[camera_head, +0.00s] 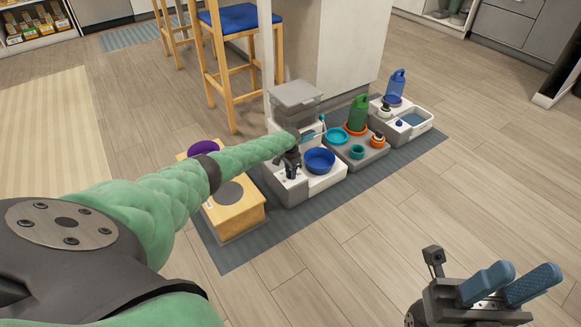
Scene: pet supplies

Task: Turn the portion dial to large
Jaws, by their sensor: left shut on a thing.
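The pet feeder has a grey lidded hopper (297,95) on a white base (325,180), with a blue bowl (319,160) at its front. My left arm reaches across from the left. My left gripper (291,172) is at the left part of the feeder's front, small and dark in this view. It is shut on what appears to be the portion dial there; the gripper hides the dial, so its setting cannot be read. My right gripper (511,285), with blue fingers apart, is open and empty above the floor at the bottom right.
A wooden box (237,213) stands left of the feeder. To the right are a grey station with a green bottle (358,113) and a white one with a blue bottle (396,84). All stand on a blue-grey mat (235,255) beside a white pillar. The floor at right is clear.

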